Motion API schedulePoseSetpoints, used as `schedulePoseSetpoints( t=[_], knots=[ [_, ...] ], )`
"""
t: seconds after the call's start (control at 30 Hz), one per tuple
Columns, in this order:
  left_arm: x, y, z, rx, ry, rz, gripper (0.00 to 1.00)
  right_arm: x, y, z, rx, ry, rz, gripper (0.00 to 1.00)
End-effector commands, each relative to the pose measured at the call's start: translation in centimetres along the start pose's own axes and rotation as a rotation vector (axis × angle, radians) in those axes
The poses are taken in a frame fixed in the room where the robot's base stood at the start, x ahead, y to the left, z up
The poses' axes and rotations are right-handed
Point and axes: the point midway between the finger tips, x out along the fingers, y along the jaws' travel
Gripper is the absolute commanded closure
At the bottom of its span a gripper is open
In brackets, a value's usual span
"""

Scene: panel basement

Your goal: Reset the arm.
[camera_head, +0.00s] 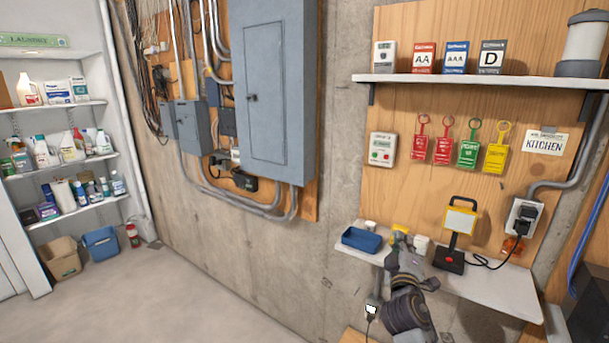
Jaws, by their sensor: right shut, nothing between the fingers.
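My right arm and gripper (400,241) reach in from the bottom, right of centre, in the head view. The gripper is shut and empty. It is seen from behind, in front of the small lower shelf (497,281). It overlaps a small yellow thing (400,229) on that shelf; I cannot tell whether they touch. My left gripper is not in view.
On the lower shelf are a blue tray (361,240), white cups and a work lamp (460,222) plugged into an outlet (523,218). Coloured tags hang above. A grey electrical panel (270,95) is on the wall.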

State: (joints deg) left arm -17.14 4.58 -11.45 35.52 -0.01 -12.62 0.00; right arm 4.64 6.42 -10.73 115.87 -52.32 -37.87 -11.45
Motion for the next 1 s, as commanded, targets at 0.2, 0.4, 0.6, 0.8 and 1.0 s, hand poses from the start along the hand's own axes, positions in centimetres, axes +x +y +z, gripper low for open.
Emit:
schedulePoseSetpoints(
  t=[0.2,0.4,0.6,0.8,1.0],
  knots=[
    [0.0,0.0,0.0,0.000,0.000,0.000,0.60,-4.0,-4.3,5.1,0.150,-0.159,-0.166,1.00],
    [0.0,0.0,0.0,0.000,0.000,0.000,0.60,-8.5,-8.2,9.1,0.269,-0.310,-0.322,1.00],
    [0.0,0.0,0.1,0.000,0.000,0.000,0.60,-14.1,-11.8,12.1,0.373,-0.461,-0.487,1.00],
    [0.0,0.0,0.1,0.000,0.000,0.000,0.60,-20.4,-14.6,14.3,0.458,-0.612,-0.656,1.00],
    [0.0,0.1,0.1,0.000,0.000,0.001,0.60,-26.8,-16.5,15.5,0.520,-0.752,-0.819,1.00]
  ],
)
